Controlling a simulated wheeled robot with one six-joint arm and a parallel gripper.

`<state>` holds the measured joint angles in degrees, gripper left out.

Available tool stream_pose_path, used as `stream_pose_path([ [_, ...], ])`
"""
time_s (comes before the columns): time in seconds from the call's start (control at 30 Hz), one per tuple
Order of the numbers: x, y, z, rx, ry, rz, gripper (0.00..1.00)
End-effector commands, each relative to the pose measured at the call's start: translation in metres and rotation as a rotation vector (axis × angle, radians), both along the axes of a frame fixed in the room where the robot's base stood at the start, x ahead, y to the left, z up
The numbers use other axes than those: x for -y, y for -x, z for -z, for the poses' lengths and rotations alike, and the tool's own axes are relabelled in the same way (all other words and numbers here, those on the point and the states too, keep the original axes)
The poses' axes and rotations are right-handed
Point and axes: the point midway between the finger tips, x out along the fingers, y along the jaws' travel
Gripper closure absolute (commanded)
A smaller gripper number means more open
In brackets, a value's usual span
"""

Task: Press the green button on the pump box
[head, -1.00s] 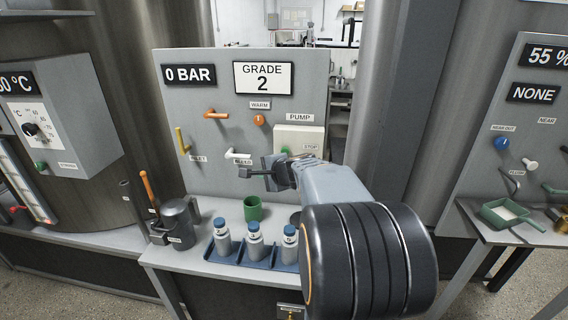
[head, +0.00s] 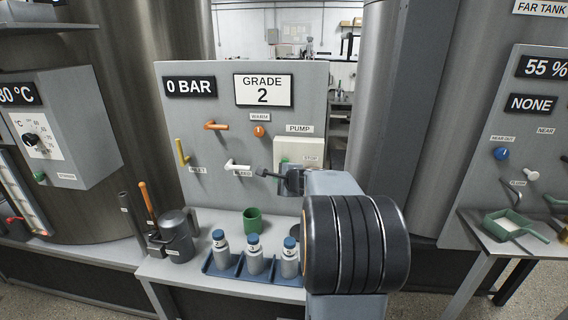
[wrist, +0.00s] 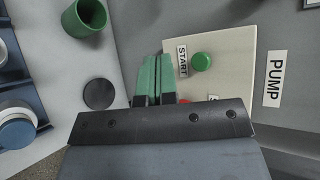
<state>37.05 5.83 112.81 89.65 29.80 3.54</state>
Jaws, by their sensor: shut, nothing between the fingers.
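The pump box is a cream panel (wrist: 232,55) beside a PUMP label (wrist: 275,78) in the wrist view. It also shows on the grey board in the head view (head: 297,147), partly hidden by my arm. The green button (wrist: 201,61) sits next to a START label (wrist: 182,61). A red button (wrist: 184,101) is mostly hidden behind my gripper. My gripper (wrist: 154,58) is shut and empty, with its green fingers together. Its tips appear just left of the START label and apart from the green button.
A green cup (head: 252,219) and a blue rack (head: 222,269) with white, blue-capped bottles stand on the bench below. A white bleed handle (head: 237,166) and an orange lever (head: 215,126) stick out left of the box. A grey jug (head: 178,234) stands farther left.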

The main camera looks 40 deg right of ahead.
Motion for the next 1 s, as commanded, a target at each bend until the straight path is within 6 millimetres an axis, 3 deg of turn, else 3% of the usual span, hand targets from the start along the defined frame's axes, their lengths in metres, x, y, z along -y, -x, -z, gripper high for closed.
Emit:
stream_pose_path([
  [0.5, 0.041, -0.042, -0.001, 0.000, 0.000, 0.000, 1.00],
  [1.0, 0.049, -0.051, 0.000, 0.000, 0.000, 0.000, 1.00],
])
